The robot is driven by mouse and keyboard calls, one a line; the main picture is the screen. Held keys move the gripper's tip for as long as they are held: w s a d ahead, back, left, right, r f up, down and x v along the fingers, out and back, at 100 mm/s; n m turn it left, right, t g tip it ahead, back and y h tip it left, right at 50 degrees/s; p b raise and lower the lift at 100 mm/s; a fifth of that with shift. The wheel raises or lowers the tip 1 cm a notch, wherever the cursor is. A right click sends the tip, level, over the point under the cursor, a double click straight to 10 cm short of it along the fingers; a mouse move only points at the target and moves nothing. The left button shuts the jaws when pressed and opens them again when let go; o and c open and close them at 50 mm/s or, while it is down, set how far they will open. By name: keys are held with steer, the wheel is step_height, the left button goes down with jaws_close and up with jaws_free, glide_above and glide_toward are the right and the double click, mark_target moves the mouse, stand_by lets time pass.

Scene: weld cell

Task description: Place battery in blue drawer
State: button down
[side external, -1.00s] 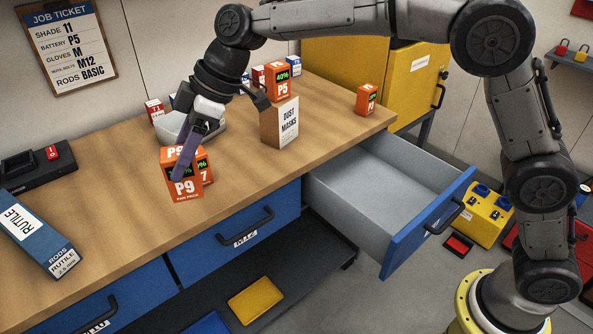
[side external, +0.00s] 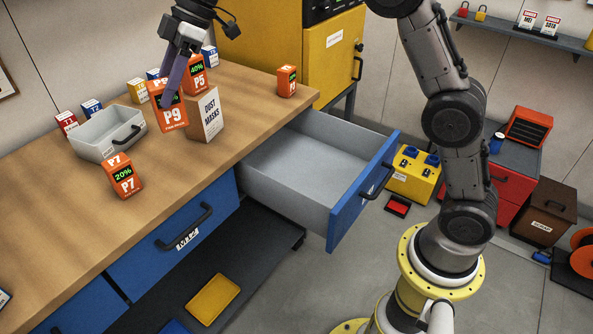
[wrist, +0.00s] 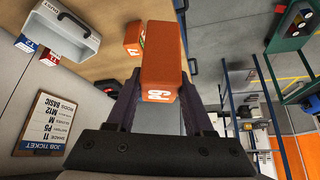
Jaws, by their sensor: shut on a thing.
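The wrist view shows this battery (wrist: 162,55) between the fingers. The blue-fronted drawer (side external: 350,205) at the right of the bench is pulled open, and its grey inside looks empty. An orange P7 battery (side external: 123,180), showing 20%, stands on the bench. A P5 battery (side external: 198,62), showing 40%, is partly hidden at the dust masks box. Another orange battery (side external: 287,82) stands near the bench's far end, its label too small to read.
The dust masks box (side external: 210,113) stands between my gripper and the drawer. A grey handled bin (side external: 100,145) and several small boxes line the back. The job ticket (wrist: 45,120) names battery P5 in the earlier side view. A closed blue drawer (side external: 160,265) sits left of the open one.

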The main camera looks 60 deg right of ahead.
steer(key=s+d, duration=0.2)
steer(key=d, duration=1.1)
steer(key=s+d, duration=0.3)
steer(key=d, duration=0.9)
steer(key=s+d, duration=1.4)
steer(key=d, duration=0.3)
steer(key=f, duration=3.4)
steer(key=shift+s+f, duration=0.2)
steer(key=shift+f, duration=0.05)
steer(key=shift+c, duration=1.4)
jaws_free()
steer(key=shift+f, duration=0.15)
